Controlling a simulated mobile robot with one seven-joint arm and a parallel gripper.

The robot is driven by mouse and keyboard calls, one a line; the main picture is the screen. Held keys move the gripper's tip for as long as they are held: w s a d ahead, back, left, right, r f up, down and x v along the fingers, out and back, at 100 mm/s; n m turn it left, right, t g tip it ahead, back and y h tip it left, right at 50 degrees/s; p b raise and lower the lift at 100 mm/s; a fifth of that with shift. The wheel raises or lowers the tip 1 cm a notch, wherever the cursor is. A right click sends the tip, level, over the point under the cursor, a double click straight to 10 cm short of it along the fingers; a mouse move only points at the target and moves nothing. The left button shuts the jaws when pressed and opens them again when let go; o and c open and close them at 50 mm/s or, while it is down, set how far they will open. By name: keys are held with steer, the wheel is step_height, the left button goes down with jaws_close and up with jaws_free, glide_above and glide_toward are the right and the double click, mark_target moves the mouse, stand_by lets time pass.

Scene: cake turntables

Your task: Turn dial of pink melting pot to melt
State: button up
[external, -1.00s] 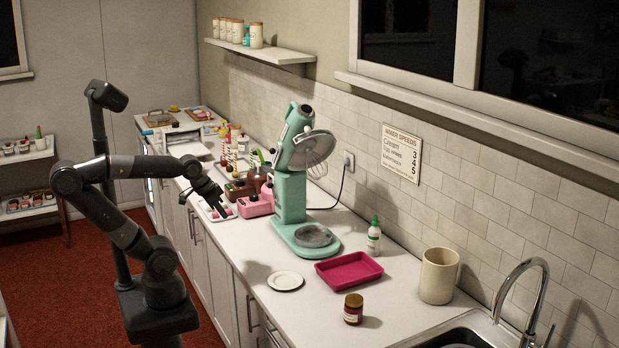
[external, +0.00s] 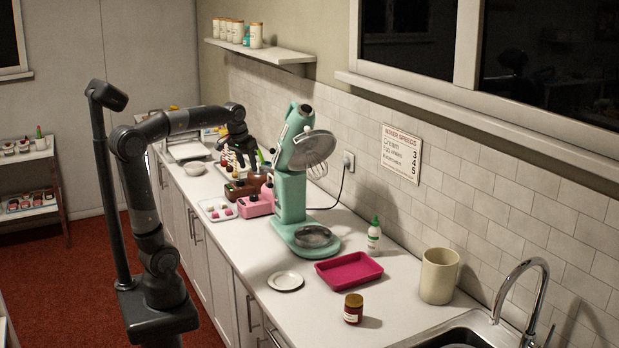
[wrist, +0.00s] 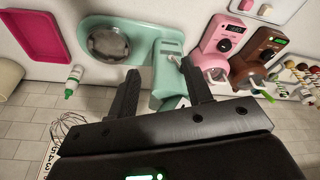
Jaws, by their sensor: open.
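The pink melting pot (external: 256,203) stands on the counter just left of the mint stand mixer. In the wrist view the pink melting pot (wrist: 223,42) shows its dark round dial (wrist: 222,45) and a small display on its front. I cannot read the dial's setting. A brown melting pot (wrist: 257,54) stands beside it, also with a dial and a lit green display. My gripper (external: 242,160) is raised above the counter near the pots. In the wrist view my gripper (wrist: 160,85) is open and empty, its fingers apart over the mixer's side, away from the dial.
The mint stand mixer (external: 291,190) stands tall right of the pots. A white tray with pink pieces (external: 216,209) lies in front of them. A magenta tray (external: 348,270), a white plate (external: 285,281) and a jar (external: 353,308) are farther right, with clear counter between.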

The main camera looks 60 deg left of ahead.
steer(key=w+a+n+g, duration=0.1)
steer(key=w+a+n, duration=0.1)
steer(key=w+a, duration=0.5)
steer(key=n+g, duration=0.2)
steer(key=n, duration=0.2)
glide_above(254, 195)
step_height(254, 195, down, 7)
step_height(254, 195, down, 17)
steer(key=shift+d+r, duration=0.1)
steer(key=shift+c, duration=0.3)
steer(key=c, duration=0.7)
steer(key=shift+o, duration=0.2)
